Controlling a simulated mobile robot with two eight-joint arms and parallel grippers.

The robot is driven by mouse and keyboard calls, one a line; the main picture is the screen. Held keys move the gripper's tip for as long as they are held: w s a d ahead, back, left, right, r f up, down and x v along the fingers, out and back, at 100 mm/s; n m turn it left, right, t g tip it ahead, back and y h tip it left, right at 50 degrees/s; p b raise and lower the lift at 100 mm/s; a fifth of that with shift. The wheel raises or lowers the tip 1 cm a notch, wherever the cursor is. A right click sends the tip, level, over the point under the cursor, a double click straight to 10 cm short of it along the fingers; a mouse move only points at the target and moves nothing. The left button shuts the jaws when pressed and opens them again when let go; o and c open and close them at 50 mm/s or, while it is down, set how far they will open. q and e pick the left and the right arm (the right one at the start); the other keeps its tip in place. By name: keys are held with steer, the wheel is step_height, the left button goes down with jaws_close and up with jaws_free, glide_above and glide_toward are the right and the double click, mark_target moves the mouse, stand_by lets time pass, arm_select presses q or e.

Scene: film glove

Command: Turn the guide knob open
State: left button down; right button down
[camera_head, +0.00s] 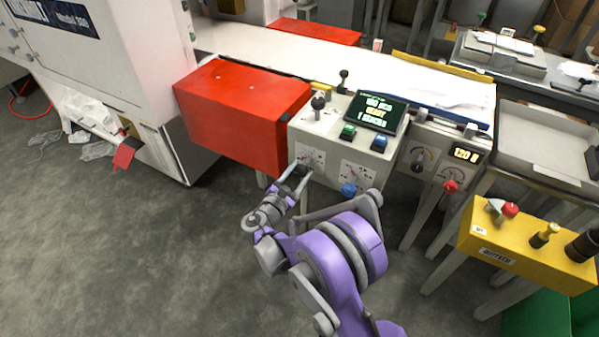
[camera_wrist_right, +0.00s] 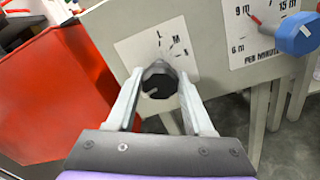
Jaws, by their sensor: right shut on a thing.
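The black guide knob (camera_wrist_right: 158,84) shows in the right wrist view at the front of a white dial plate (camera_wrist_right: 165,45) marked L, M and another letter that I cannot read surely. My right gripper (camera_wrist_right: 160,77) has one finger on each side of this knob and is shut on it. In the head view my right gripper (camera_head: 300,172) reaches up to the dial plate (camera_head: 311,155) on the grey control box, and its fingers mostly hide the knob. Which way the knob points I cannot tell. My left gripper is not in view.
A blue knob (camera_head: 348,188) on a "per minute" dial sits close right of my right gripper. A red box (camera_head: 245,115) stands close on the left. A lit screen (camera_head: 376,112) tops the control box. A yellow box (camera_head: 530,246) stands at right.

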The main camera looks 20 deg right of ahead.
stand_by(0.3)
steer(key=shift+c, duration=1.4)
jaws_free()
steer(key=p+v, duration=0.1)
steer(key=v, duration=1)
steer(key=shift+p, duration=0.3)
steer(key=shift+d, duration=0.1)
